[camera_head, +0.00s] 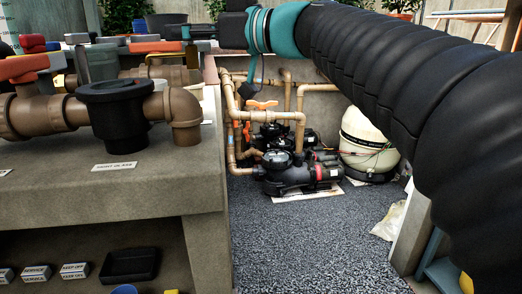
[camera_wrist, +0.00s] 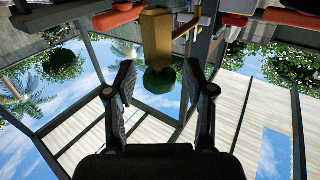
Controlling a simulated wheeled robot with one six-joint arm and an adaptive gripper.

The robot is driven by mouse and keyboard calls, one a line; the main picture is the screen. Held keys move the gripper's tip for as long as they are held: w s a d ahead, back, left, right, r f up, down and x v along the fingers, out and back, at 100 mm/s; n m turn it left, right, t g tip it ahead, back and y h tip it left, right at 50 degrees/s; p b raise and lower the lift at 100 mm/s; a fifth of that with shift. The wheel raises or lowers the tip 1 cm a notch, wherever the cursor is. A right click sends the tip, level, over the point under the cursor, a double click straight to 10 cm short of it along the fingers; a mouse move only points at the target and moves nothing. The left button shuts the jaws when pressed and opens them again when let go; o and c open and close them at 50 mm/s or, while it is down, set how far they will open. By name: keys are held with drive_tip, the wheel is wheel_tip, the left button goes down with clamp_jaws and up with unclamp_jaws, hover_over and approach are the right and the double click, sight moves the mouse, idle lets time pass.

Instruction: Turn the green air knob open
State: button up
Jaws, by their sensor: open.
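The green knob (camera_wrist: 160,81) shows in the wrist view on the end of a yellow body (camera_wrist: 156,35). My gripper (camera_wrist: 160,80) is open, with one finger on each side of the knob in the picture. Gaps show between the knob and both fingers, and I see no contact. How far the knob lies beyond the fingertips is hard to tell. In the head view my gripper (camera_head: 172,32) is above the back of the bench, pointing left. I cannot make out the green knob in the head view.
The concrete bench (camera_head: 170,170) carries brown pipes with a black fitting (camera_head: 115,105) and orange handles (camera_head: 22,67). Red-orange handles (camera_wrist: 118,17) also show near the knob in the wrist view. A black pump (camera_head: 290,172) and cream tank (camera_head: 365,140) stand behind.

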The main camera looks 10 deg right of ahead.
drive_tip(key=shift+a+r+m+t+h+p, duration=0.1)
drive_tip(key=shift+r+m+t+h+p, duration=0.1)
drive_tip(key=shift+m+t+h+p, duration=1.2)
drive_tip(key=b+v, duration=0.3)
drive_tip(key=v, duration=1.1)
drive_tip(key=s+f+m+g+h+p, duration=0.2)
drive_tip(key=s+f+m+g+h, duration=0.1)
drive_tip(key=f, duration=1)
drive_tip(key=s+d+f+m+g+h+p, duration=0.1)
drive_tip(key=s+f+m+g+h+p, duration=0.2)
drive_tip(key=f, duration=1)
drive_tip(key=shift+d+f+m+g+h, duration=0.2)
drive_tip(key=shift+f+m+g+h, duration=0.15)
drive_tip(key=shift+h, duration=0.65)
